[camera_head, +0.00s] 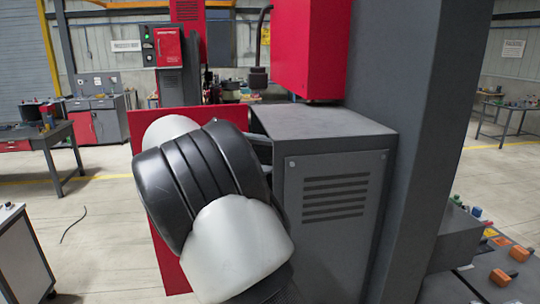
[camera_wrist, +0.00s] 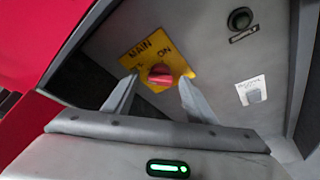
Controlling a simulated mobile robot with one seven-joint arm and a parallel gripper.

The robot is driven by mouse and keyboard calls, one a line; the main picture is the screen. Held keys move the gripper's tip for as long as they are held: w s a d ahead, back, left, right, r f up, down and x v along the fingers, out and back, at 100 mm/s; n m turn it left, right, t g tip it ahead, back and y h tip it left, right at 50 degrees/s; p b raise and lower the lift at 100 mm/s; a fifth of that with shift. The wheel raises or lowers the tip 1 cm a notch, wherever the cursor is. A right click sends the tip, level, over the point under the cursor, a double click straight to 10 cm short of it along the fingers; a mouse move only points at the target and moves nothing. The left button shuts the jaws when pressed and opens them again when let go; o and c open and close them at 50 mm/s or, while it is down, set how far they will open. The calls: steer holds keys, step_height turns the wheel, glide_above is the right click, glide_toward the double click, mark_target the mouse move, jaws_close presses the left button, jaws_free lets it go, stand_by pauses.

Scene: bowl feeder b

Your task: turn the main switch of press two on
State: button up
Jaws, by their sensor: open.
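The main switch (camera_wrist: 160,74) is a red knob on a yellow plate (camera_wrist: 147,50) in the wrist view. The plate reads "MAIN" and "ON"; another label at its left is partly hidden by a finger. I cannot tell which mark the knob points to. My gripper (camera_wrist: 158,82) is open, its two grey fingers either side of the knob, which shows between their tips. I cannot tell whether they touch it. In the head view my own arm hides the gripper and the switch, in front of a grey press cabinet (camera_head: 338,225) with vent slots.
A red door panel (camera_head: 172,270) stands open at the cabinet's left; red also borders the wrist view's left. A workbench (camera_head: 50,132) stands far left.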

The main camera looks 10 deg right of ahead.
steer(key=shift+d, duration=0.1)
steer(key=c, duration=1)
steer(key=shift+c, duration=0.2)
steer(key=shift+f+b, duration=0.2)
steer(key=shift+b, duration=0.35)
steer(key=shift+f+m+t+h+b, duration=0.3)
steer(key=shift+m+h+b, duration=0.65)
steer(key=shift+m+b, duration=2.75)
steer(key=shift+f+m+t+h+b, duration=0.35)
steer(key=shift+m+h+b, duration=1.1)
steer(key=shift+b, duration=3.9)
steer(key=shift+f+m+t+h+b, duration=0.15)
steer(key=shift+m+t+h+b, duration=0.35)
steer(key=shift+m+b, duration=3.4)
steer(key=shift+r+n+g+b, duration=0.1)
steer(key=shift+n+g+b, duration=0.2)
steer(key=shift+b, duration=0.45)
